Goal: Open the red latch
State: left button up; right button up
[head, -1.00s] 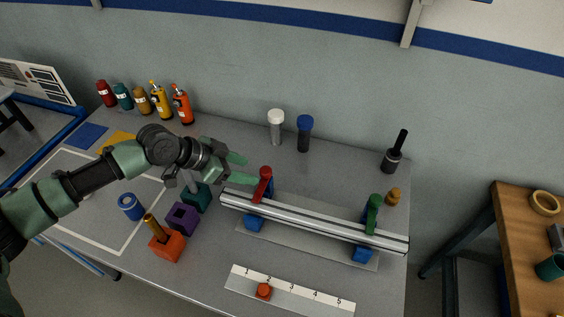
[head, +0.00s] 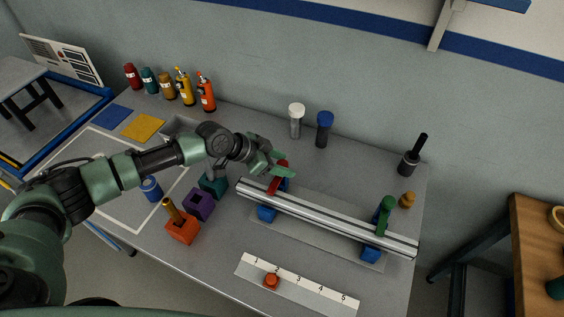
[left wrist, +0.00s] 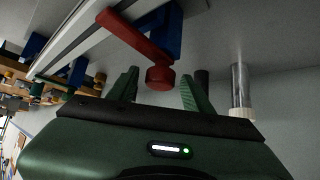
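The red latch (head: 273,187) crosses the left end of a silver rail (head: 325,218), above a blue clamp block (head: 266,213). My left gripper (head: 283,165) is at the latch's upper end, its green fingers partly covering it. In the left wrist view, the red latch (left wrist: 134,36) ends in a round knob that lies between the two spread fingers (left wrist: 160,90). Gaps show on both sides of the knob, so the gripper is open around it. A green latch (head: 385,213) stands at the rail's right end. My right gripper is not in view.
A white-capped cylinder (head: 296,122) and a blue-capped one (head: 324,130) stand behind the rail. Teal (head: 212,186), purple (head: 199,205) and orange (head: 183,229) blocks are to the left. A numbered strip (head: 310,288) lies in front. Several bottles stand at the back left.

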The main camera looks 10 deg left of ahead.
pick_arm(q)
grip_shut()
dwell(1.2)
